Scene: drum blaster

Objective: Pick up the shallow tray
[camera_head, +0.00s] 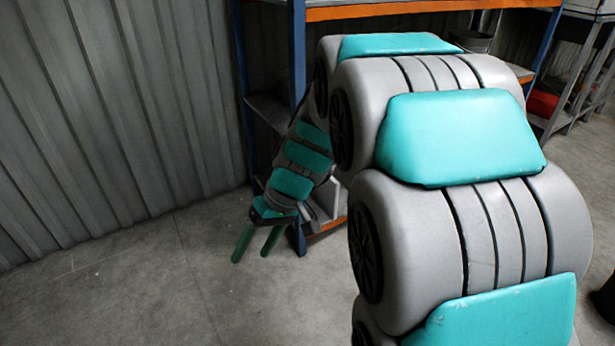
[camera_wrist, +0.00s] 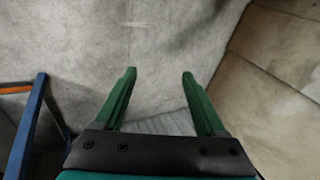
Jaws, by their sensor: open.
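I cannot make out a shallow tray in either view. My gripper (camera_head: 251,257) hangs at the end of my arm, in front of the shelf's blue post and over the bare floor. Its two green fingers point down and are apart, with nothing between them. In the wrist view my gripper (camera_wrist: 159,73) is also open and empty, with bare concrete beyond the fingertips. My large grey and teal arm links cover much of the shelf in the head view, so what stands behind them is hidden.
A shelf with blue posts and an orange beam (camera_head: 415,8) stands behind my arm; its blue post (camera_wrist: 27,125) shows in the wrist view. A corrugated wall (camera_head: 110,110) is at left. A red container (camera_head: 541,103) sits at right. The concrete floor (camera_head: 130,290) at front left is clear.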

